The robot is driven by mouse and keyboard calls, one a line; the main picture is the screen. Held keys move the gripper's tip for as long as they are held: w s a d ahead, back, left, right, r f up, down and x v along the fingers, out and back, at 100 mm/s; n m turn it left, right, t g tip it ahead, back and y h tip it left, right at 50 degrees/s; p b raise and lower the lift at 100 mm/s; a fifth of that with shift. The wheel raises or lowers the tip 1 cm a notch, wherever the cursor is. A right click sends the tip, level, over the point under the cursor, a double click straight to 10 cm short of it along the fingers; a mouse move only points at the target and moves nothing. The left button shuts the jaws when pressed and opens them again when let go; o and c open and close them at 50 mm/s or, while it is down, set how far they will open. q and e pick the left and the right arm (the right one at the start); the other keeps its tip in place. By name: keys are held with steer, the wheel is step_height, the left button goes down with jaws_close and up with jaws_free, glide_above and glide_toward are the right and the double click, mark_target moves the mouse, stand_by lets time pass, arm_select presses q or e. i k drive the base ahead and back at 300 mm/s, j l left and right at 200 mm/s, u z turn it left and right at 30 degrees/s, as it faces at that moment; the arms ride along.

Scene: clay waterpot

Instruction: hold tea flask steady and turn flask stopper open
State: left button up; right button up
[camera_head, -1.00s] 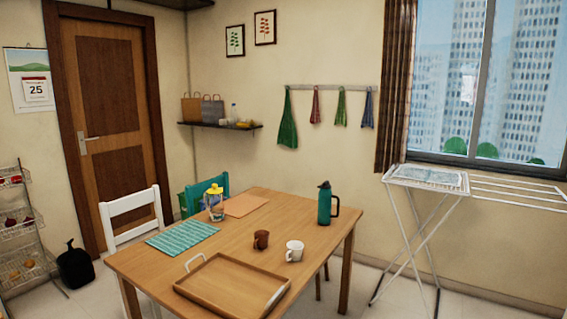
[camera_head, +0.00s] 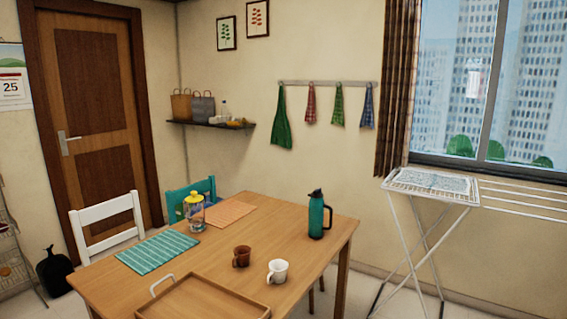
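The tea flask (camera_head: 317,218) is teal with a black top and a black handle on its right side. It stands upright near the back right corner of the wooden table (camera_head: 270,232). The flask stopper (camera_head: 316,194) is the dark part at the top of the flask; whether it is turned open or closed cannot be told at this size. Neither of my grippers shows in the head view, and nothing touches the flask.
A brown cup (camera_head: 241,256), a white mug (camera_head: 278,271) and a wooden tray (camera_head: 205,300) sit nearer on the table. A yellow-lidded jar (camera_head: 194,212) stands at the left. A drying rack (camera_head: 432,186) is to the right; chairs (camera_head: 106,222) stand at the left.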

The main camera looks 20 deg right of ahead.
mark_target(317, 194)
steer(key=i+l+u, duration=0.1)
steer(key=l, duration=0.25)
steer(key=i+l+u, duration=0.1)
steer(key=i+l, duration=0.15)
steer(key=l, duration=0.15)
steer(key=i+l+u, duration=0.1)
steer(key=l, duration=0.25)
steer(key=i+l+u, duration=0.15)
steer(key=l, duration=0.3)
steer(key=i+l+u, duration=0.1)
steer(key=l, duration=0.3)
steer(key=i+l+u, duration=0.1)
steer(key=l, duration=0.3)
steer(key=i+l+u, duration=0.1)
steer(key=l, duration=0.35)
steer(key=i, duration=0.05)
